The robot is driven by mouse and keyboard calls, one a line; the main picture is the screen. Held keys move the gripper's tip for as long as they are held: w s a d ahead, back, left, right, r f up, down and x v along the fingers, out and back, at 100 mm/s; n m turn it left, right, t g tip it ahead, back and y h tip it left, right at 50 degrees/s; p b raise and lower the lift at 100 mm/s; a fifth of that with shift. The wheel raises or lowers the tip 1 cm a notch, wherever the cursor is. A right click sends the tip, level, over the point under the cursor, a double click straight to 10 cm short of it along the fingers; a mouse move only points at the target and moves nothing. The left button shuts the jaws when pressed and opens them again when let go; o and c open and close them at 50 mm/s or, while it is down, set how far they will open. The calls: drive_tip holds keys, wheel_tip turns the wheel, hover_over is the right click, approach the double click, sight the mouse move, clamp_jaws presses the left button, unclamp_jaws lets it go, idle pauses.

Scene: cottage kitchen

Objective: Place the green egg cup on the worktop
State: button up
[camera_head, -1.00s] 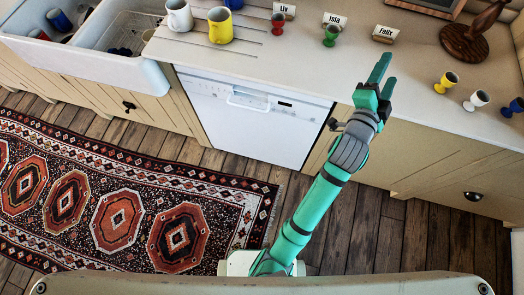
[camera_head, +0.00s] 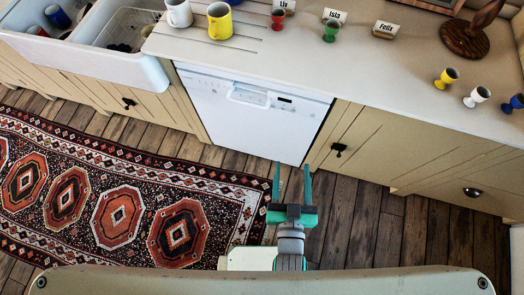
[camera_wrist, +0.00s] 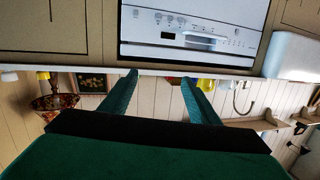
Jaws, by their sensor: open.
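The green egg cup (camera_head: 331,30) stands upright on the worktop (camera_head: 365,75), in front of the name card marked Isla (camera_head: 334,15). My gripper (camera_head: 292,168) is open and empty, low in front of the cabinets and well away from the egg cup. In the wrist view my gripper (camera_wrist: 160,80) has its two green fingers apart with nothing between them. I cannot make out the green egg cup in the wrist view.
A red egg cup (camera_head: 278,19) stands left of the green one. Yellow (camera_head: 446,78), white (camera_head: 477,96) and blue (camera_head: 513,104) egg cups stand at the right. Two mugs (camera_head: 220,21) stand by the sink (camera_head: 150,75). The dishwasher (camera_head: 250,115) is below the worktop.

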drive_tip(key=s+a+n+y, duration=0.1)
drive_tip(key=s+a, duration=0.7)
drive_tip(key=s, duration=0.2)
drive_tip(key=shift+s+a+g, duration=0.3)
drive_tip(key=shift+s+g, duration=0.05)
drive_tip(key=shift+g, duration=0.05)
drive_tip(key=shift+d+r, duration=0.1)
